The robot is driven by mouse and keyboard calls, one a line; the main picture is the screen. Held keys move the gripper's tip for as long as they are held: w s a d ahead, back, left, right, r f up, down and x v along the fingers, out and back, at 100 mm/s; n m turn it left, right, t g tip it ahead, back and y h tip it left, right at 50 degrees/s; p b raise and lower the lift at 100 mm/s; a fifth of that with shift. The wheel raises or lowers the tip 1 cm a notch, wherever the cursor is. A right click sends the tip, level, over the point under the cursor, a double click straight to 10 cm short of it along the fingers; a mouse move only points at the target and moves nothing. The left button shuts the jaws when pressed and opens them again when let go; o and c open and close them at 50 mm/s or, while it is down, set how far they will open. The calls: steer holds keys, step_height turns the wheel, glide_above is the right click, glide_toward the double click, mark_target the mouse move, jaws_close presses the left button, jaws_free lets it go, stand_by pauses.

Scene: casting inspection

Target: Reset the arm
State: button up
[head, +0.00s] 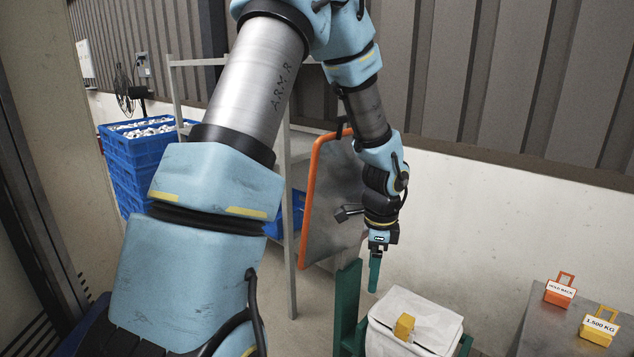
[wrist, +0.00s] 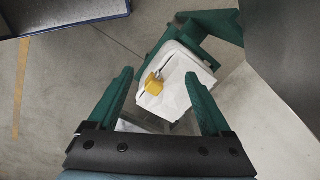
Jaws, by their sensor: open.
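My arm reaches out from the left and bends down at its far end in the head view. My gripper (head: 375,278) points downward, with green fingers, above and to the left of a white lined bin. In the wrist view my gripper (wrist: 160,92) is open, its two green fingers spread wide with nothing held between them. The bin's white liner and a yellow block show beyond and between the fingertips, lower down and apart from them.
A grey table (head: 545,335) at right bears an orange tag (head: 560,291) and a yellow tag (head: 598,327). Blue crates (head: 135,165) stand at left by a rack.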

steer(key=s+a+r+n, duration=0.2)
steer(key=a+r+n, duration=0.1)
steer(key=a+n, duration=0.3)
steer(key=s+a+r+n, duration=0.2)
steer(key=a+r+n, duration=0.1)
steer(key=a+n, duration=0.4)
steer(key=s+a+r+n+t, duration=0.1)
steer(key=s+a+r+n, duration=0.1)
steer(key=a+r+n, duration=0.2)
steer(key=shift+a+n, duration=1.2)
steer(key=shift+a, duration=1)
